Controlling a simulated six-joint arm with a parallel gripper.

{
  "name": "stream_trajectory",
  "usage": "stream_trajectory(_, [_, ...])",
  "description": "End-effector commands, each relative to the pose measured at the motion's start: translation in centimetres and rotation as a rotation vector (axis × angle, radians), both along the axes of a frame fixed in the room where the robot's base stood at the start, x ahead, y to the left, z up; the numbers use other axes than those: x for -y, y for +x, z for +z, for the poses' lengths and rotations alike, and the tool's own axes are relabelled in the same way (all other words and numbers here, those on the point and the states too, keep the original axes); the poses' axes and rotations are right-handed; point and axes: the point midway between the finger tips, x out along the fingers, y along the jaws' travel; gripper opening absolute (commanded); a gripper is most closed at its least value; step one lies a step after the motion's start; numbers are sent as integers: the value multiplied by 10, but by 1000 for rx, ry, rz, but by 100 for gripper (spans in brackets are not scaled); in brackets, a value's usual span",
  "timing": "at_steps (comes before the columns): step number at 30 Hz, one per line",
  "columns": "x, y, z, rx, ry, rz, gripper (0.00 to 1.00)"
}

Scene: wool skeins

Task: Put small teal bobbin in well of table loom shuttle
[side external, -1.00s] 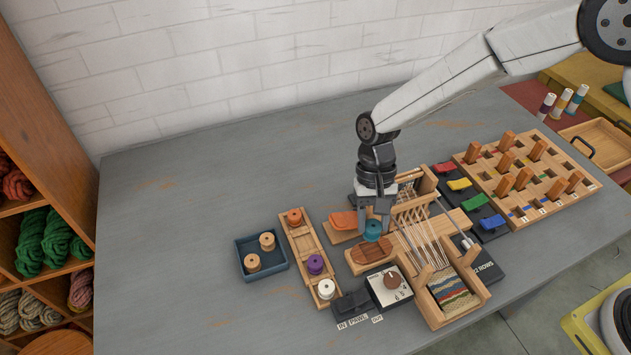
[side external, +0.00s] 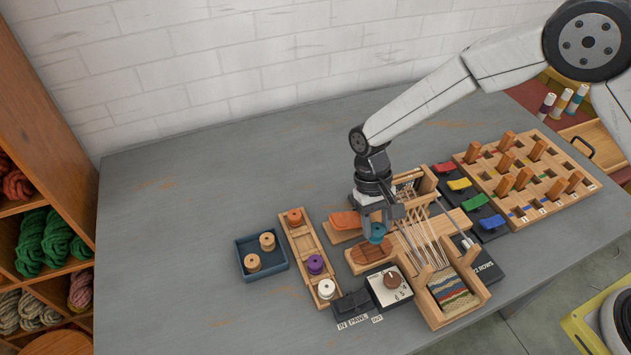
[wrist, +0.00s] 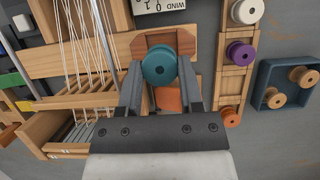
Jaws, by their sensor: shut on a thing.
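The small teal bobbin (side external: 376,232) is in my gripper (side external: 378,226), which is shut on it. In the wrist view the teal bobbin (wrist: 159,66) sits between the two fingertips (wrist: 160,84). In the wrist view the shuttle (wrist: 185,40) shows behind the bobbin. The bobbin and gripper hide part of it, and its well is not clear to see. I cannot tell whether the bobbin touches the shuttle.
The table loom (side external: 455,290) with its threads stands close on the right. A wooden rack (side external: 298,246) holds orange, purple and white bobbins. A blue tray (side external: 250,243) holds two tan bobbins. A dial box (side external: 388,288) stands in front of the shuttle. The table's left part is clear.

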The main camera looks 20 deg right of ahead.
Motion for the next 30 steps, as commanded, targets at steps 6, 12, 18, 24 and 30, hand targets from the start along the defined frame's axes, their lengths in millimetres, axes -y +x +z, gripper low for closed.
stream_trajectory(6, [0,0,-18,-1,0,-1,0])
stream_trajectory(12, [0,0,-23,1,1,-1,0])
stream_trajectory(18, [0,0,-24,0,0,-1,0])
stream_trajectory(24, [0,0,-25,1,1,0,0])
stream_trajectory(30, [0,0,-25,1,1,0,0])
